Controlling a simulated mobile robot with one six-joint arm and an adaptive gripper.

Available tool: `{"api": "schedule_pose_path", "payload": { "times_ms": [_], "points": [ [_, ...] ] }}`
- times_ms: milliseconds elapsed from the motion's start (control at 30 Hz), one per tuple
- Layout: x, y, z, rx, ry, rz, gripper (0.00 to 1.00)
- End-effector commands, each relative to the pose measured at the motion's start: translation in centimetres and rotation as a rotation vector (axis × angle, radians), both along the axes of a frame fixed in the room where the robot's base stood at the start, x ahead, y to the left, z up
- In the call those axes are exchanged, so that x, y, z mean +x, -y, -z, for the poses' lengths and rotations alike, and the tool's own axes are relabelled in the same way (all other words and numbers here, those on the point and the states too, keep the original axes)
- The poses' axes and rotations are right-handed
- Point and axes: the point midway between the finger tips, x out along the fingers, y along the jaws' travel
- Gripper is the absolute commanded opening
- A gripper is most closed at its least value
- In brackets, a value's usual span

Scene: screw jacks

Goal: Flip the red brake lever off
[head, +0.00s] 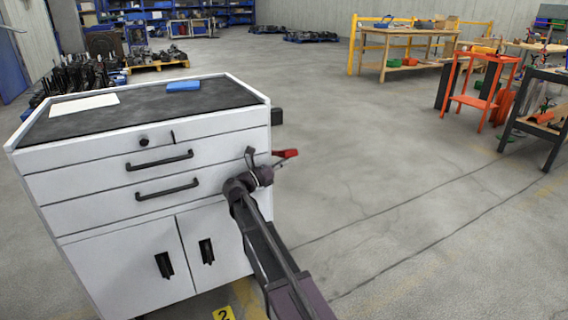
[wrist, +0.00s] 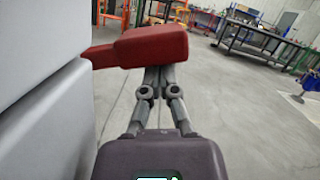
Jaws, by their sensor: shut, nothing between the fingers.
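The red brake lever (head: 286,153) sticks out from the right side of the white cabinet, near its upper drawers. In the wrist view the lever's thick red end (wrist: 152,46) is large and lies across the picture, with a thinner red arm running left toward the cabinet. My gripper (wrist: 157,69) is shut and empty, its fingers pointing at the underside of the lever's thick end. The fingertips are at or just behind its lower edge and partly hidden by it; whether they touch I cannot tell. In the head view my wrist is beside the cabinet, just left of the lever.
The white cabinet (head: 150,190) stands close on the left, with a blue item (head: 183,86) and a white sheet (head: 84,105) on its dark top. The floor to the right is clear. An orange stand (head: 478,85) and workbenches stand farther off at the right.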

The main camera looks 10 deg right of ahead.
Motion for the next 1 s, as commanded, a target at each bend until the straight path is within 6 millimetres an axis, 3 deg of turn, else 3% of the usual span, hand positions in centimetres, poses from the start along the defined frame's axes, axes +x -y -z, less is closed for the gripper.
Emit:
{"api": "schedule_pose_path", "payload": {
  "times_ms": [567, 1000],
  "points": [
    [-1.0, 0.4, 4.0, 0.001, 0.000, 0.000, 0.00],
    [-3.2, -6.2, 5.4, 0.000, -0.001, -0.002, 0.00]
  ]
}}
